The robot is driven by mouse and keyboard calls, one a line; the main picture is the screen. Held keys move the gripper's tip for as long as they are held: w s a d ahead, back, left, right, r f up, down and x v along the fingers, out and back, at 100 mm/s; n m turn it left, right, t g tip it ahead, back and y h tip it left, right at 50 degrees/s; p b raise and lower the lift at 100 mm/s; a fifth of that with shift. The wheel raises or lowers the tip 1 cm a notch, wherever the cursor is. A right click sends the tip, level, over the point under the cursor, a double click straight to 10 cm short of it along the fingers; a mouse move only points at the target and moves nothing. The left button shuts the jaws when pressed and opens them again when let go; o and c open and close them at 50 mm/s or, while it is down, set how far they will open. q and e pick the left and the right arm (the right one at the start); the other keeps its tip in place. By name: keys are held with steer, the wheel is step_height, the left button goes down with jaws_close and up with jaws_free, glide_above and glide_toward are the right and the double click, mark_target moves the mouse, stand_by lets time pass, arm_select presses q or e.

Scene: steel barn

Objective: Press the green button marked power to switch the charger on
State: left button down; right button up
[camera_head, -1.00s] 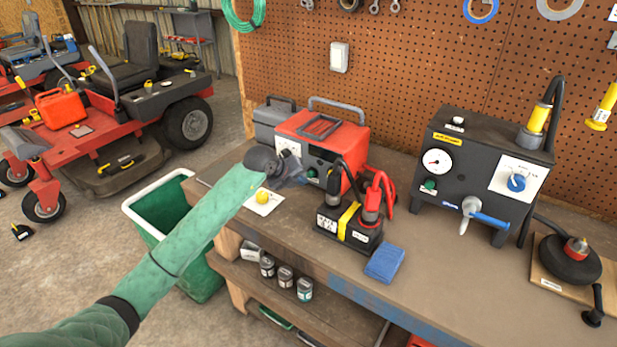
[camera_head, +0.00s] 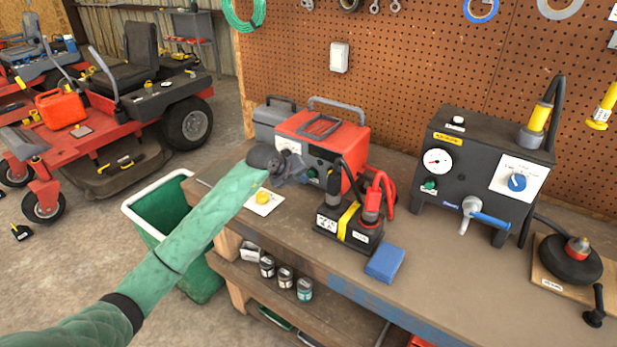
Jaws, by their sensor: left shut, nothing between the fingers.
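The red charger (camera_head: 345,141) stands on the workbench against the pegboard, with a grey handle on top and a dark front panel. A small green button (camera_head: 312,173) shows on that panel. My left gripper (camera_head: 303,176) is shut and empty, its fingertips in front of the panel close to the green button; I cannot tell whether they touch it. My left wrist and gripper hide part of the charger's front. The black battery (camera_head: 347,230) with a yellow band and black and red clamps stands in front of the charger. My right gripper is not in view.
A yellow knob (camera_head: 262,196) on a white plate lies below my wrist. A blue cloth (camera_head: 384,264) lies by the battery. A black machine (camera_head: 478,170) with a gauge stands to the right. A green bin (camera_head: 165,226) stands left of the bench (camera_head: 440,290).

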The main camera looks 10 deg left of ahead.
arm_select(q)
steer(key=shift+w+d, duration=0.2)
steer(key=shift+w, duration=0.3)
stand_by(0.6)
steer(key=shift+s+a, duration=0.2)
steer(key=shift+s, duration=0.35)
steer(key=shift+s+a, duration=0.2)
steer(key=shift+s, duration=0.35)
steer(key=shift+s+a, duration=0.25)
steer(key=shift+s, duration=0.35)
steer(key=shift+s+a, duration=0.25)
steer(key=shift+s, duration=0.5)
steer(key=shift+s+a, duration=0.3)
steer(key=shift+s, duration=0.45)
steer(key=shift+s+a, duration=0.25)
steer(key=shift+s, duration=0.5)
